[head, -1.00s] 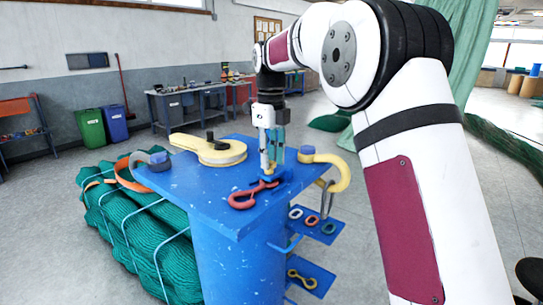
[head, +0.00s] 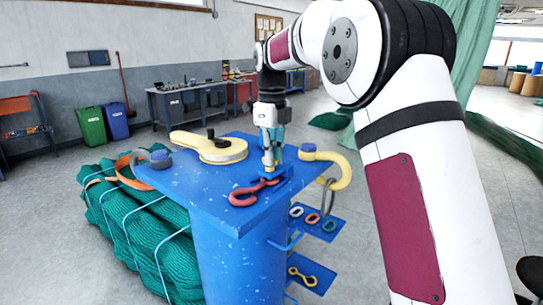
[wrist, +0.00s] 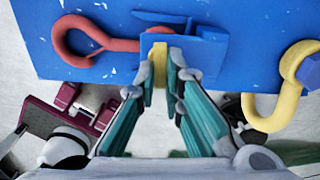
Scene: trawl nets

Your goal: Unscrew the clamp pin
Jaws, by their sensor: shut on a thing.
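My gripper (head: 268,172) points down at the front right of the blue stand top (head: 190,190). In the wrist view its fingertips (wrist: 162,72) are closed on the sides of a small upright yellow piece, which looks like the clamp pin (wrist: 158,60). The yellow piece stands at a blue block (wrist: 200,46) on the stand top. A red eye-ended fitting (head: 243,197) lies flat with its shank running to this block; it also shows in the wrist view (wrist: 120,45). In the head view the fingers hide the pin. Its thread is not visible.
A yellow hook-shaped shackle (head: 340,170) with a blue pin hangs over the right edge. Small shelves (head: 318,225) with links jut out below right. Green netting (head: 150,235) lies left.

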